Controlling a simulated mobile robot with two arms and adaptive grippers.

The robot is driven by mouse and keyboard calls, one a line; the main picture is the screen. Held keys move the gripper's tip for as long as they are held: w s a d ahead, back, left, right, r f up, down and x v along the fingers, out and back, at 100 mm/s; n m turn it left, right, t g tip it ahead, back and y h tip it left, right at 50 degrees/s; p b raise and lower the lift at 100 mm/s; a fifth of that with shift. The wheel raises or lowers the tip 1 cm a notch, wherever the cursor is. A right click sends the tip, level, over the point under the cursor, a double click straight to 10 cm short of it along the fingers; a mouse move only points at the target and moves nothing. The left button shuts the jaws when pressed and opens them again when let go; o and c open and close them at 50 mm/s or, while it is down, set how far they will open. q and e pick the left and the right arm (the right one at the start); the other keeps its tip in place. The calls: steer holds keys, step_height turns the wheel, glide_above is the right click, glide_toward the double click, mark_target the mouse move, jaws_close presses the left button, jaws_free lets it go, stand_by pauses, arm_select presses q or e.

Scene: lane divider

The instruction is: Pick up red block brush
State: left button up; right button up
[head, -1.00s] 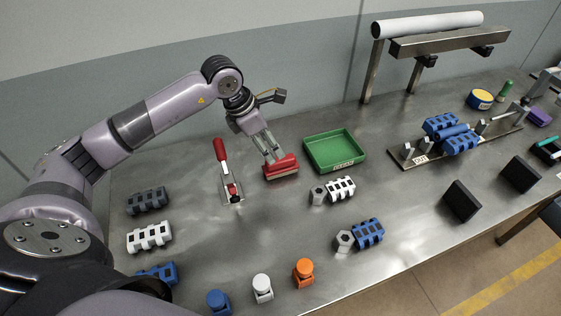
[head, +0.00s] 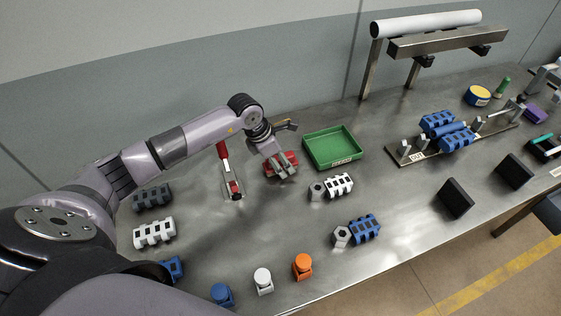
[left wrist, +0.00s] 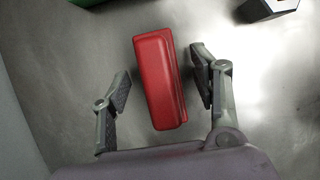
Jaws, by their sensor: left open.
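The red block brush (head: 291,158) lies on the metal table, left of the green tray. It shows whole in the left wrist view as a red oblong block (left wrist: 160,78). My left gripper (head: 284,170) is over the brush, which it partly hides in the head view. In the left wrist view its two fingers (left wrist: 162,90) stand open on either side of the brush, with a gap on each side. My right gripper is not in view.
A red-handled toggle clamp (head: 226,165) stands close on the left of the brush. The green tray (head: 334,163) is close on the right. A hex piece (head: 317,191) and a white block (head: 339,184) lie in front of the tray.

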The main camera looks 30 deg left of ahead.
arm_select(q)
steer(key=shift+c, duration=0.4)
steer(key=c, duration=1.2)
steer(key=shift+r, duration=0.1)
step_height(320, 180, up, 20)
steer(key=b, duration=0.4)
steer(key=o, duration=0.7)
steer(key=c, duration=0.5)
steer(key=shift+c, duration=0.2)
